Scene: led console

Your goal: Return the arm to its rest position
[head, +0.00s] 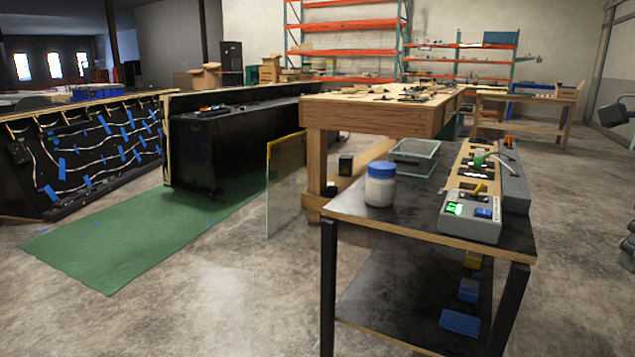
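Neither of my grippers shows in the head view, and no arm can be made out for sure. Dark grey rounded parts (612,114) stand at the right edge, cut off by the frame; I cannot tell whether they belong to my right arm. The grey console box (470,229) sits at the front right of a black-topped table (400,219). It has a lit green light (453,208), a blue part (483,213) and a yellow lever-like part (480,188).
A white jar with a blue lid (381,184) and a glass-like tray (414,150) stand on the table. Blue items (459,322) lie on its lower shelf. A wooden workbench (375,118) stands behind. A green mat (125,252) lies left. Concrete floor (215,310) is clear in front.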

